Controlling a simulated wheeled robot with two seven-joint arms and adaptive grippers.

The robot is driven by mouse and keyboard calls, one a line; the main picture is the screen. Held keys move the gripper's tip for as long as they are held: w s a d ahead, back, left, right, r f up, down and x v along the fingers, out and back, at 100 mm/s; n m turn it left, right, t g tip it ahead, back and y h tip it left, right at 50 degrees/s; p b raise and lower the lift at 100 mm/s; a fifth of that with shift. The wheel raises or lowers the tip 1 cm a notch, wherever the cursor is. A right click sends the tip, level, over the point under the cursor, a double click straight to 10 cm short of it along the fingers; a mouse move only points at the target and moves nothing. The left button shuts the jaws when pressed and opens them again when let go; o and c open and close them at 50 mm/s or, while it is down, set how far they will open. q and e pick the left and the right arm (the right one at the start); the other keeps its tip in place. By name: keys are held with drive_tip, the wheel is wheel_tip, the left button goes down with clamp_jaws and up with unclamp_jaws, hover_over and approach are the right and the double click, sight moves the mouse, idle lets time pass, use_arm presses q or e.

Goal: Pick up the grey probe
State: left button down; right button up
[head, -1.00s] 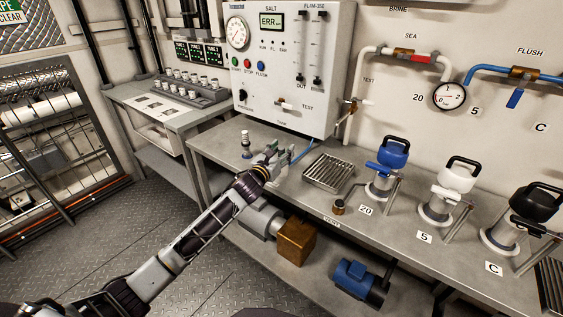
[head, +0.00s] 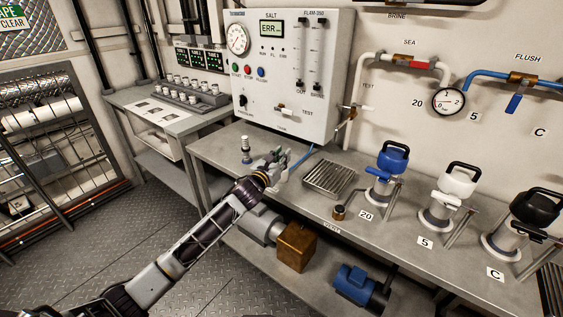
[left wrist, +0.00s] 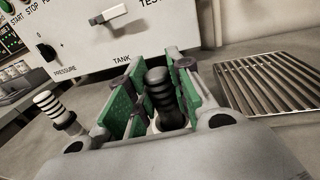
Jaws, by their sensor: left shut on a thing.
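The grey probe (left wrist: 158,88) shows in the left wrist view as a dark grey, ribbed, upright handle between green finger pads. My left gripper (head: 278,165) is over the bench, left of the metal grate; it also shows in the left wrist view (left wrist: 155,98) and is shut on the probe. The probe's lower end is hidden by the gripper, and I cannot tell whether it touches the bench. A second probe-like piece (head: 245,147), with black and white bands in the left wrist view (left wrist: 55,110), stands upright to the left. My right gripper is not in view.
A white instrument panel (head: 290,75) stands behind the gripper. A metal drain grate (head: 329,177) lies to the right. Blue (head: 391,160), white (head: 458,182) and black (head: 530,208) handled vessels stand farther right. A blue hose runs behind the gripper.

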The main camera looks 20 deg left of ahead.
use_arm(q)
drive_tip(key=shift+r, duration=0.1)
drive_tip(key=shift+r, duration=0.8)
drive_tip(key=shift+r+p, duration=1.2)
drive_tip(key=shift+r, duration=2.9)
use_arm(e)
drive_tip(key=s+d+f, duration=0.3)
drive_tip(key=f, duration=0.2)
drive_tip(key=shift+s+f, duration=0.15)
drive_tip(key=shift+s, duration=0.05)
